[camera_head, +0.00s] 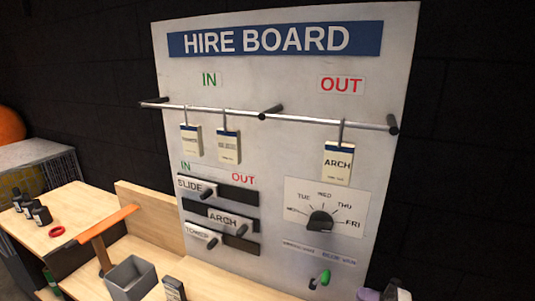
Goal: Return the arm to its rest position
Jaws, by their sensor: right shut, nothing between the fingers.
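A small pale and purple shape at the bottom edge, right of centre, appears to be the tip of my right gripper (392,290); it is shut and holds nothing, and most of it is cut off by the frame. It is below and apart from the hire board (270,80). My left gripper is not in view. On the board's rail (300,119), two tags hang under IN and an ARCH tag (338,163) hangs under OUT. The SLIDE (189,184), ARCH (221,216) and TOWER (198,233) sliders are below, beside a day dial (320,222).
A green-tipped lever (324,277) sticks out low on the board. A grey open box (130,279) and a dark block (174,288) stand on the wooden bench. Several dark bottles (41,213) and a red ring (56,232) are at the left.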

